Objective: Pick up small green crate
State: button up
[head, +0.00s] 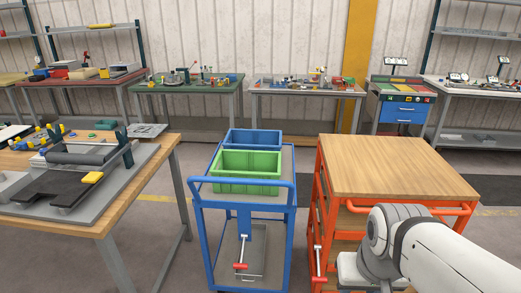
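The small green crate (246,186) sits on the top shelf of a blue cart (246,203) in the middle of the head view. It looks upright, and no contents are visible in it. A blue crate (254,138) stands just behind it on the same shelf. My white and grey arm enters at the lower right, in front of an orange cabinet. My gripper is not visible, so its state and what it may hold cannot be seen.
The orange cabinet with a wooden top (398,165) stands close to the cart's right; its top is bare. A workbench (150,165) with a bending machine (75,182) is at left. Floor shows between bench and cart. Several loaded tables line the back wall.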

aim_at(262, 164)
jog(key=z, duration=0.05)
jog(key=k, duration=0.55)
jog(key=u, duration=0.55)
jog(key=i, duration=2.2)
jog(key=z, duration=0.45)
jog(key=k, duration=0.9)
jog(key=z, duration=0.15)
jog(key=i, duration=0.9)
jog(key=u, duration=0.1)
